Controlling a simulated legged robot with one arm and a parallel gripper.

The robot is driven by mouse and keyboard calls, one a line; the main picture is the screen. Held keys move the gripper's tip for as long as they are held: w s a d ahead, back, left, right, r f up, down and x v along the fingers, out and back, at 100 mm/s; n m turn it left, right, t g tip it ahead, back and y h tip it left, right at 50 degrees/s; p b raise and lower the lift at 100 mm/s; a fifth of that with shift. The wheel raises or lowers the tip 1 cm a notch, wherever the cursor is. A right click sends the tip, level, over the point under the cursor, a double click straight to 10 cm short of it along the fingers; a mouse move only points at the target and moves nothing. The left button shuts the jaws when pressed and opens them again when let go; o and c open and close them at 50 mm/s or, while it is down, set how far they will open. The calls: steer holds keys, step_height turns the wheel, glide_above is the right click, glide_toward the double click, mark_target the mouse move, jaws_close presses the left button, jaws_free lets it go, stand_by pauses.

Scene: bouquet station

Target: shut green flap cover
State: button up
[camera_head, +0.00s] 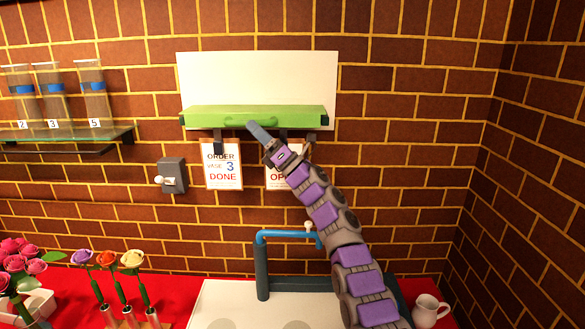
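The green flap cover (300,115) is a long flat panel with a small curved green handle on its front. It juts out from the wall below a white backboard (255,78). My gripper (252,126) is in front of the flap, with its grey tip at or very near the right end of the handle. I cannot tell whether it touches. The fingers show as one narrow shape, so their opening is unclear. The arm hides part of the right side below the flap.
Dark brackets sit under the flap. Two order signs (222,165) and a switch box (172,175) are on the brick wall. Below are a blue pipe (285,234), flowers (131,259) and a white jug (427,309). A shelf (65,134) with numbered vases is left.

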steer(key=v, duration=1.5)
steer(key=shift+d, duration=0.3)
steer(key=shift+s+f, duration=0.1)
